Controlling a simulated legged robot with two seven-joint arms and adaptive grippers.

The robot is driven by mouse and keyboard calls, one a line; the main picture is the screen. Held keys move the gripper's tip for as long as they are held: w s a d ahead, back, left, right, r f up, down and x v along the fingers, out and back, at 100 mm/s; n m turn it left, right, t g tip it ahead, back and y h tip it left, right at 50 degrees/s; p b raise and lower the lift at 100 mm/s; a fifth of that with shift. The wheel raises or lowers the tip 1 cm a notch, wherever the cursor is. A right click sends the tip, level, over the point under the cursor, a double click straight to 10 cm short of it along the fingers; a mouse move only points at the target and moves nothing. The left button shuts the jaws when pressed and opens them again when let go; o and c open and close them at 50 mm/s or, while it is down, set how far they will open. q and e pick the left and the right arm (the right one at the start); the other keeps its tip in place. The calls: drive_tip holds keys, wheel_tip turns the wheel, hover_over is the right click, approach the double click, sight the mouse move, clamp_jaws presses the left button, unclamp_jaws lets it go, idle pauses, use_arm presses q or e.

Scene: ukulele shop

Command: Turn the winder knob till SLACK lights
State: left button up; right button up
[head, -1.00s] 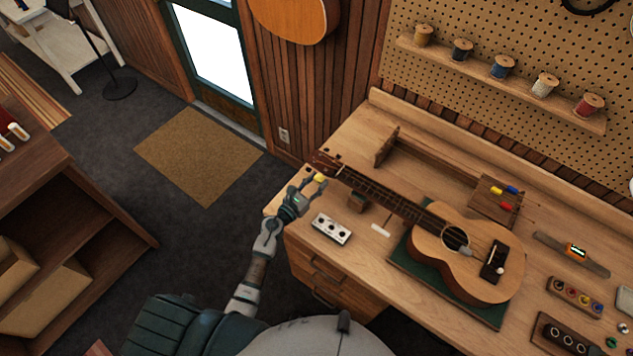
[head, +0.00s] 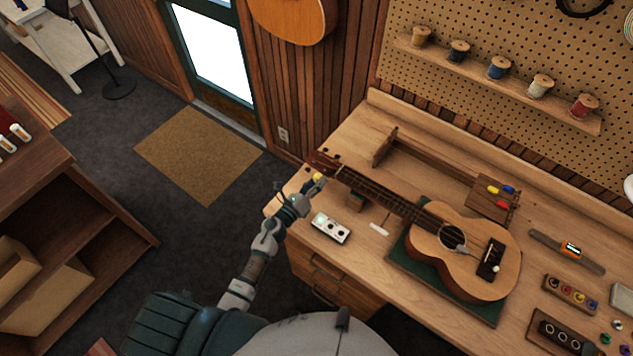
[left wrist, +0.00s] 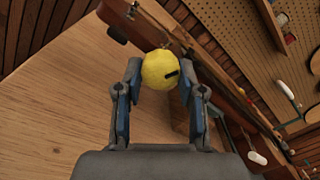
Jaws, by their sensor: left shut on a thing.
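The yellow winder knob (head: 319,177) is at the headstock end of the ukulele (head: 464,250). In the left wrist view the knob (left wrist: 160,76) is round, with a short black mark on its face toward the right. My left gripper (left wrist: 161,82) is shut on it, one finger on each side. In the head view my left gripper (head: 313,187) reaches the knob from the lower left. A white box (head: 331,229) with round spots lies on the bench; its leftmost spot looks pale, the others dark. Its labels are too small to read. My right gripper is not in view.
The ukulele body rests on a green mat (head: 402,259) on the wooden bench (head: 365,275). A small wooden block (head: 357,201) stands under its neck.

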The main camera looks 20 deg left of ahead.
use_arm(q)
drive_tip(key=shift+n, duration=0.3)
drive_tip(key=o, duration=0.9)
drive_tip(key=shift+c, duration=0.2)
drive_tip(key=shift+a, duration=0.1)
drive_tip(key=v, duration=1.1)
drive_tip(key=shift+s+f, duration=0.15)
drive_tip(key=shift+s+a, duration=0.2)
drive_tip(key=shift+s, duration=0.15)
